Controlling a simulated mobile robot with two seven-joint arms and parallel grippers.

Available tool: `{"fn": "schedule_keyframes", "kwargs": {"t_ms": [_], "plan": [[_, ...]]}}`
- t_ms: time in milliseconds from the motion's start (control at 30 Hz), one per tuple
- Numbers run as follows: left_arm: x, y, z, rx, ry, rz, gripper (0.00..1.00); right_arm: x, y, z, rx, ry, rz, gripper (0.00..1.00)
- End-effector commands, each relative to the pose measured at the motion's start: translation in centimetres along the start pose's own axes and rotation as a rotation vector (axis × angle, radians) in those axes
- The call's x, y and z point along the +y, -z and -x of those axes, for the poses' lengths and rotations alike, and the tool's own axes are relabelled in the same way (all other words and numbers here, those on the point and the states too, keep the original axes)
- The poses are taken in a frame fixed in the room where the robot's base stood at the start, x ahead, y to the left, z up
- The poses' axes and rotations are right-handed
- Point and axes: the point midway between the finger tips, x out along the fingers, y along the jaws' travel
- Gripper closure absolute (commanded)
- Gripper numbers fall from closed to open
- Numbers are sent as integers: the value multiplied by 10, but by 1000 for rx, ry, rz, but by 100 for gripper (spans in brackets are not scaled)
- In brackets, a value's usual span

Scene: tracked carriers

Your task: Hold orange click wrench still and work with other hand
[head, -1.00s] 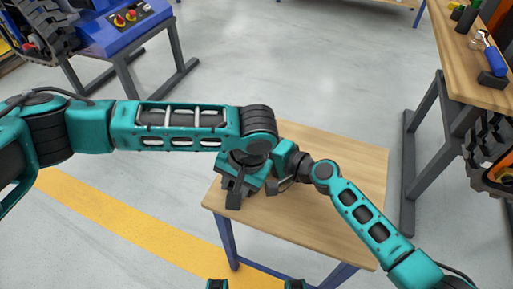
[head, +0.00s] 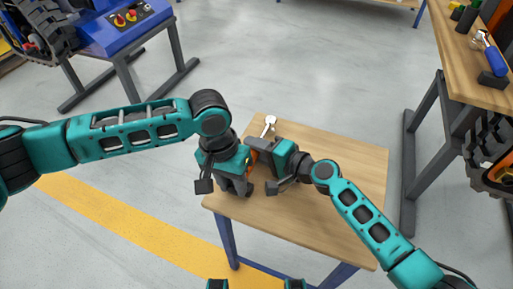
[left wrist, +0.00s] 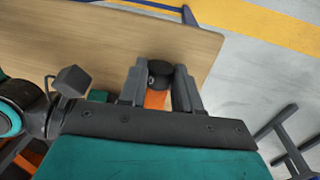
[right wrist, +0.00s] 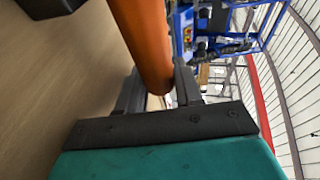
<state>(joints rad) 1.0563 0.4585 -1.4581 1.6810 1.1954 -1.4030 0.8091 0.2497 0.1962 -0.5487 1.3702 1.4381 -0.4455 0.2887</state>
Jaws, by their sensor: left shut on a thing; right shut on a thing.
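The orange click wrench (head: 251,158) shows in the head view between my two grippers, over the small table, mostly hidden by them. My left gripper (left wrist: 158,84) is shut on the wrench near its black end cap (left wrist: 160,69). In the head view this gripper (head: 243,186) is tilted down at the table's left side. My right gripper (right wrist: 158,88) is shut on the orange handle (right wrist: 143,38), which runs between its fingers in the right wrist view.
The small wooden table (head: 320,215) is bare in front and to the right. A wooden workbench (head: 455,60) with tools stands at the right. A blue stand with buttons (head: 125,25) and a tracked machine (head: 45,25) are at the upper left.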

Motion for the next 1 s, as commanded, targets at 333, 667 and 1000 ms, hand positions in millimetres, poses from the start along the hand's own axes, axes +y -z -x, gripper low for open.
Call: {"fn": "schedule_keyframes", "kwargs": {"t_ms": [333, 667, 1000], "plan": [[-2, 0, 0, 2, -58, 1, 92, 0, 0, 0, 1, 0, 0, 100], [-6, 0, 0, 1, -277, 3, 92, 0, 0, 0, 1, 0, 1, 100], [-9, -1, -3, -2, -352, 8, 92, 1, 0, 0, 1, -1, 1, 100]]}}
